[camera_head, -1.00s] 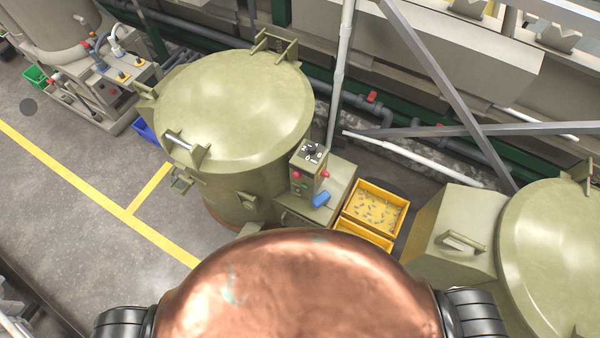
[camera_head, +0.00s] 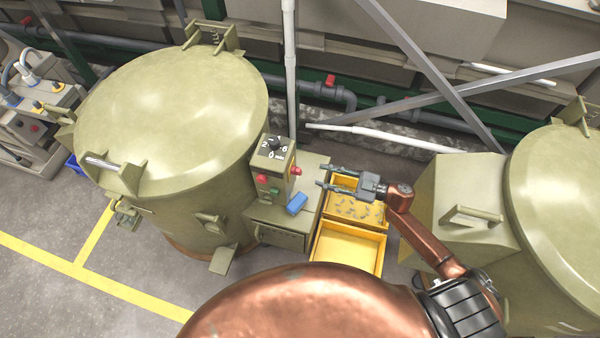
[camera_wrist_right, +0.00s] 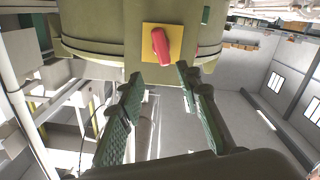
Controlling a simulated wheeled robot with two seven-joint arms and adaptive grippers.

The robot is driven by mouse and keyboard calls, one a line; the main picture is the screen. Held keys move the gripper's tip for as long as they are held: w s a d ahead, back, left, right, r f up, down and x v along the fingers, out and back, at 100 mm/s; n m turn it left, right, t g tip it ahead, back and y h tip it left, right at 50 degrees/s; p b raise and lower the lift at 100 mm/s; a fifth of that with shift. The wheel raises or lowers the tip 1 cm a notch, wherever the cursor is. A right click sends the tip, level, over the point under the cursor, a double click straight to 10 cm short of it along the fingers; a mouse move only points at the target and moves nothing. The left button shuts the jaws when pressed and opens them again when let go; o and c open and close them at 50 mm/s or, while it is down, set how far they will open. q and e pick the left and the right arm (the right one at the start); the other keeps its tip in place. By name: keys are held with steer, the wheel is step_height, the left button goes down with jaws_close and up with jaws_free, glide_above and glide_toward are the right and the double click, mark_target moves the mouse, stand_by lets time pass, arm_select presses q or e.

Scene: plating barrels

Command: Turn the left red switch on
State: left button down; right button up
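A small control box (camera_head: 270,170) stands beside the large olive barrel. It has a numbered dial on top, a red part (camera_head: 262,179) on its front and a red switch (camera_head: 295,170) on its right side. My right gripper (camera_head: 322,177) is open and empty, just right of this switch and pointing at it, with a gap between. In the right wrist view, a red handle (camera_wrist_right: 160,46) on a yellow plate lies ahead of the open fingers (camera_wrist_right: 158,84), not between them. It appears to be that side switch. My left gripper is not in view.
A blue item (camera_head: 297,203) lies on the ledge below the box. Yellow bins (camera_head: 347,250) stand under my right arm, one holding small parts. A second olive barrel (camera_head: 560,200) is at the right. Open floor lies at lower left.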

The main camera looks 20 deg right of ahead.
mark_target(301, 170)
steer(key=shift+g, duration=0.3)
steer(key=x, duration=0.8)
steer(key=shift+s+a+r+b, duration=0.25)
steer(key=shift+a+r+b, duration=0.05)
steer(key=shift+r+b, duration=0.1)
steer(key=shift+c, duration=0.3)
jaws_close()
